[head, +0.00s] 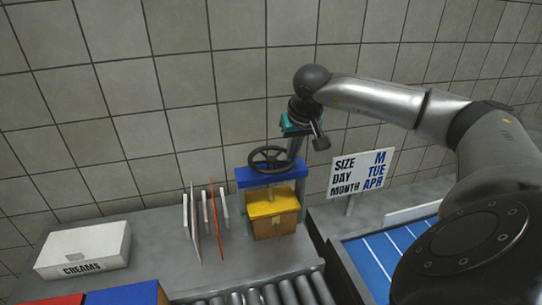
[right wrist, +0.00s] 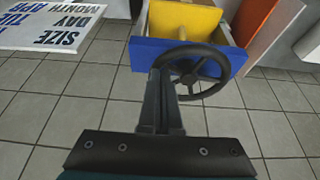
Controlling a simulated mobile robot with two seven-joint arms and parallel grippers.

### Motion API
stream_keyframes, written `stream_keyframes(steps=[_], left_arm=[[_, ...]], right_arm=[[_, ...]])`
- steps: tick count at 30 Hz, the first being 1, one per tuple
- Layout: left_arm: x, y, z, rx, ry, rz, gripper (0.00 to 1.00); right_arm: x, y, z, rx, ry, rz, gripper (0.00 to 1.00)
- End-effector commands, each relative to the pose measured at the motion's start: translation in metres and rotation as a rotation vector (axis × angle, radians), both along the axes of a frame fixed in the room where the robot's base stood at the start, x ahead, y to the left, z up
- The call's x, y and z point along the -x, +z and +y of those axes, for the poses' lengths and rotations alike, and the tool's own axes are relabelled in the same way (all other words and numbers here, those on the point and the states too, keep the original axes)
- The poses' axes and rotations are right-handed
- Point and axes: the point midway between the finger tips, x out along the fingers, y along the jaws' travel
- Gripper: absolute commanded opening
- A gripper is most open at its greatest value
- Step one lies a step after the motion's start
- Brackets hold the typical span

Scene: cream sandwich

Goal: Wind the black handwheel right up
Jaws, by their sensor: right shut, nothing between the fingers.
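The black handwheel (head: 270,158) sits flat on top of a press with a blue top beam (head: 258,178) and a yellow plate (head: 270,203) beneath it. A brown block (head: 275,225) is under the yellow plate. My right gripper (head: 293,155) points down at the right side of the handwheel, fingers shut and empty. In the right wrist view the shut fingers (right wrist: 161,75) overlap the near left part of the rim of the handwheel (right wrist: 190,77). I cannot tell whether they touch it. My left gripper is not in view.
A sign (head: 361,173) reading SIZE M, DAY TUE, MONTH APR stands right of the press. A rack of upright plates (head: 206,212) is on its left. A white CREAMS box (head: 83,250) lies far left. Rollers (head: 270,294) run in front; a blue panel (head: 385,255) is right.

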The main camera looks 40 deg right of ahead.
Motion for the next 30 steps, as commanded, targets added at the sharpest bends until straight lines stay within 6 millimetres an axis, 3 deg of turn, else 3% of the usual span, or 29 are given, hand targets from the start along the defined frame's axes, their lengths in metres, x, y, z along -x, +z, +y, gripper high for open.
stream_keyframes(steps=[5,16,30], left_arm=[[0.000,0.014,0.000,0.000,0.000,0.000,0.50],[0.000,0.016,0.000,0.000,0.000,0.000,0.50],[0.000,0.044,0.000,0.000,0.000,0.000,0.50]], right_arm=[[-0.001,0.019,0.000,0.001,0.001,-0.006,0.00],[-0.004,0.021,0.002,0.001,0.002,-0.011,0.00],[-0.037,0.022,0.047,0.000,0.003,-0.013,0.00]])
